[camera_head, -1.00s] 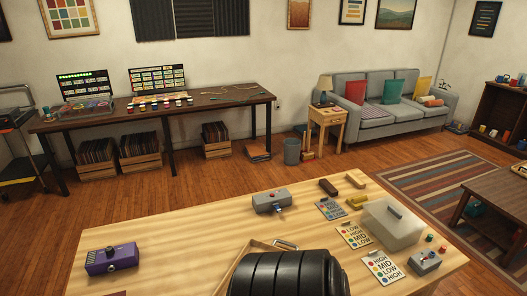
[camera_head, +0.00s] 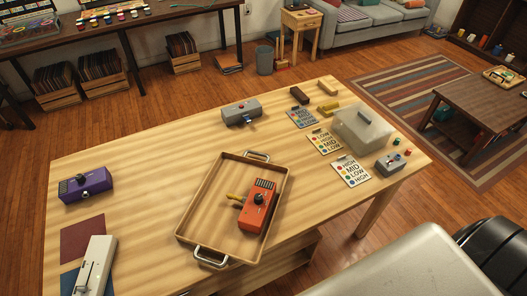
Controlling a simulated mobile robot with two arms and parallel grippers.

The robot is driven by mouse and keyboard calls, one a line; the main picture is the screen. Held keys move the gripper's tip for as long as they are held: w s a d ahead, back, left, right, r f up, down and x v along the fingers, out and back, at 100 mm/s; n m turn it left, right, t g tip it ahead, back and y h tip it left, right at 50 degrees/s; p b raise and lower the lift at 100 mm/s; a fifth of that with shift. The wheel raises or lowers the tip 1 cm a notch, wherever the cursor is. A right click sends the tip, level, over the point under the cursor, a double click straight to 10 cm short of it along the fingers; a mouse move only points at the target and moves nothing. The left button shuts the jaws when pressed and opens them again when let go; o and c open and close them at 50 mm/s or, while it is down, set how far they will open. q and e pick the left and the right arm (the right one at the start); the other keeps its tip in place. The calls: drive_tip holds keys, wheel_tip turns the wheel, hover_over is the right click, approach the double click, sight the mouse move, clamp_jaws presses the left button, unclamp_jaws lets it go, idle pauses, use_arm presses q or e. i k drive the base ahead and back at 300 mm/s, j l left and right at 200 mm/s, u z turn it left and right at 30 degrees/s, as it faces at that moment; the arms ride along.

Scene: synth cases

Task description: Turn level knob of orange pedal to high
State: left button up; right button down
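The orange pedal (camera_head: 257,207) lies in a shallow wooden tray (camera_head: 190,215) near the middle of the table. It has a black knob (camera_head: 258,198) on top and a dark panel with pale markings at its far end. The knob's pointer and any level marks are too small to read. A yellow plug or cable end (camera_head: 236,197) sits at the pedal's left side. Neither of my grippers shows in this view.
A purple pedal (camera_head: 85,185), a white slider device (camera_head: 95,266) and a grey pedal (camera_head: 241,112) stand on the table (camera_head: 150,150). Bare wood surrounds the tray.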

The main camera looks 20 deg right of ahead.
sight(258, 199)
drive_tip(key=z, duration=0.7)
